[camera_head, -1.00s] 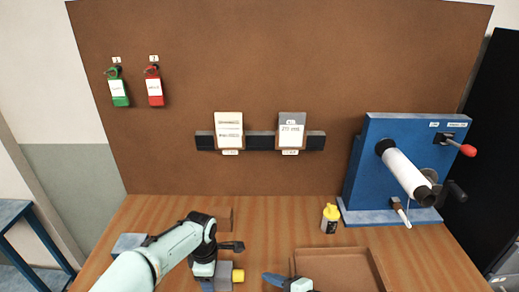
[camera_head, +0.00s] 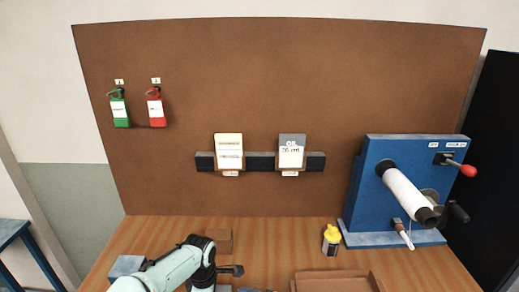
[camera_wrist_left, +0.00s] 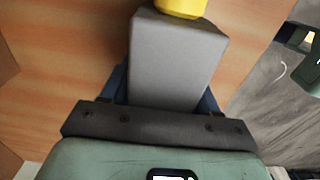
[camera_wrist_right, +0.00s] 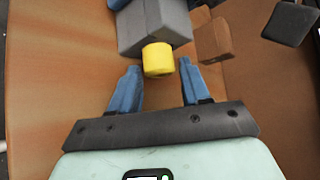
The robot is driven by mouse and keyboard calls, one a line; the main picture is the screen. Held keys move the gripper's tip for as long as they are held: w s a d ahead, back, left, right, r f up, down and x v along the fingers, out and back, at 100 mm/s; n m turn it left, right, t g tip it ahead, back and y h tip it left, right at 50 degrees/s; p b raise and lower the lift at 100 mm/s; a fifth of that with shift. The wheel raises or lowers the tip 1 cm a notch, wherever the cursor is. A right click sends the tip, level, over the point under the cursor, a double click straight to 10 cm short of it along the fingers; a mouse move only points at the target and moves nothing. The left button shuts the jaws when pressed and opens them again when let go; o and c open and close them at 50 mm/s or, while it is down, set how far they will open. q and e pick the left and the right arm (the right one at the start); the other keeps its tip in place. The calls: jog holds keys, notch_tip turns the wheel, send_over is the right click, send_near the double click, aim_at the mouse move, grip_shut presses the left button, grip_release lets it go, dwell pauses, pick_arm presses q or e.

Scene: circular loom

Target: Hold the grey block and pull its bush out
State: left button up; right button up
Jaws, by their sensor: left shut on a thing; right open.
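The grey block (camera_wrist_left: 176,62) lies between the blue fingers of my left gripper (camera_wrist_left: 163,85), which is shut on it. The yellow bush (camera_wrist_left: 181,7) sticks out of the block's far end in the left wrist view. In the right wrist view the block (camera_wrist_right: 150,24) shows with the bush (camera_wrist_right: 158,60) pointing toward my right gripper (camera_wrist_right: 158,68). That gripper is open, its blue fingertips on either side of the bush with a gap at each side. In the head view the block and both gripper tips are mostly cut off at the bottom edge.
A brown block (camera_head: 220,240) stands just behind my left gripper. A blue-grey block (camera_head: 126,266) is at the left. A yellow-capped bottle (camera_head: 331,240), a brown tray (camera_head: 335,275) and the blue winding machine (camera_head: 372,190) stand to the right.

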grip_shut()
jog(key=shift+d, duration=0.3)
jog(key=shift+d+r, duration=0.15)
jog(key=shift+d, duration=1.85)
notch_tip(320, 180, up, 8)
jog(key=shift+f, duration=0.25)
